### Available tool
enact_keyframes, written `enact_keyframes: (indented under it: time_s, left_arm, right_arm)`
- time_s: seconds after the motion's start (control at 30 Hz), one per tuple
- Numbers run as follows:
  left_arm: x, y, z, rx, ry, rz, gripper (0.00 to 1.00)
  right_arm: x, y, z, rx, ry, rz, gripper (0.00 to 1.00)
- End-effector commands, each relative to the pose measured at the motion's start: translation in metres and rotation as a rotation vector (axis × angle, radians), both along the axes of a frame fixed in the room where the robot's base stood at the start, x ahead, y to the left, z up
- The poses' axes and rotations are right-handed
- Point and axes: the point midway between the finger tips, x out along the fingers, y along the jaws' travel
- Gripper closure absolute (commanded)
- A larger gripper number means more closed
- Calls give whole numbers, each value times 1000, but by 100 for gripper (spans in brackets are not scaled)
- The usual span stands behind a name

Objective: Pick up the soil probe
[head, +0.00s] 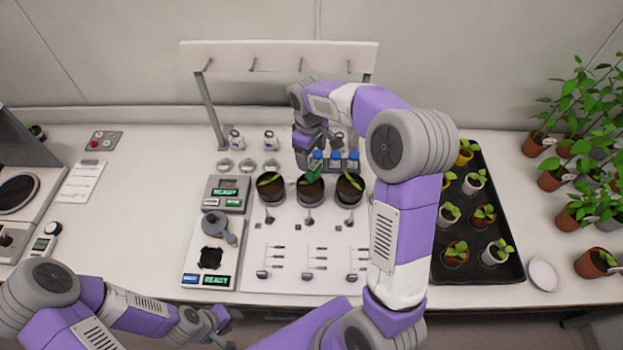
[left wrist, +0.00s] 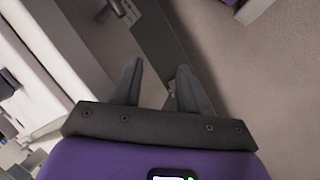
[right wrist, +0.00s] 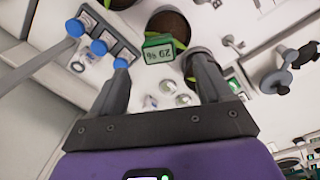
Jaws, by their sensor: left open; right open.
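The soil probe (right wrist: 158,52) shows in the right wrist view as a green head with a "29 %" display, between and just beyond my right fingertips. In the head view the green head (head: 313,169) is at the middle potted seedling (head: 311,188), partly covered by my right gripper (head: 316,150). How deep its lower part sits is hidden. My right gripper (right wrist: 160,78) is open and empty, pointing down close to the probe; I cannot see contact. My left gripper (head: 217,325) is open and empty, low before the bench's front edge; its fingers also show in the left wrist view (left wrist: 158,80).
Blue-capped bottles (head: 336,158) stand just behind the pots. A rack with pegs (head: 280,55) rises behind them. Scale (head: 227,192) and grey device (head: 215,228) lie left. A black tray (head: 490,272) of seedlings is right.

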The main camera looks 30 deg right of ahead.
Motion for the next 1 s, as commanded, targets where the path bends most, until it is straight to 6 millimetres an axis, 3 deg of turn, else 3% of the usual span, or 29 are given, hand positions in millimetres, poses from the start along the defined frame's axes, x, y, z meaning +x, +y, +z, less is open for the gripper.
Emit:
enact_keyframes:
  time_s: [0.07,0.37,0.7,1.0]
  left_arm:
    - [0,0,-8,0,0,0,57]
    - [0,0,-9,0,0,0,57]
    - [0,0,-11,0,0,0,57]
    - [0,0,-11,0,0,0,57]
  right_arm:
    - [0,0,-8,0,-1,0,21]
    - [1,-2,-33,0,2,-1,21]
    - [5,-5,-78,0,2,-1,21]
    - [6,-5,-83,0,-1,0,21]
